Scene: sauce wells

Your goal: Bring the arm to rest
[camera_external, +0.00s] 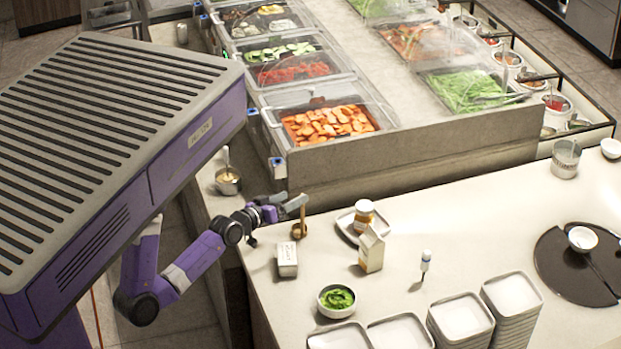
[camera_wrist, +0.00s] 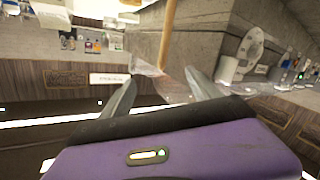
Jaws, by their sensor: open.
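My arm is purple and grey and reaches from the left toward the counter in the external view. My gripper (camera_external: 297,206) is open at the counter's left edge, close to a small brass cup with an upright wooden handle (camera_external: 302,214). In the wrist view my gripper (camera_wrist: 163,84) shows two grey fingers spread apart, with a wooden handle (camera_wrist: 168,35) in the gap beyond the tips. I see no firm grip on it; whether a finger touches it I cannot tell.
A small carton (camera_external: 287,259) stands just below the gripper. A metal pot (camera_external: 228,181) with a spoon is to its left. A milk carton (camera_external: 371,250), a bowl of greens (camera_external: 337,300) and stacked plates (camera_external: 461,318) stand further right. The salad bar wall (camera_external: 400,160) rises behind.

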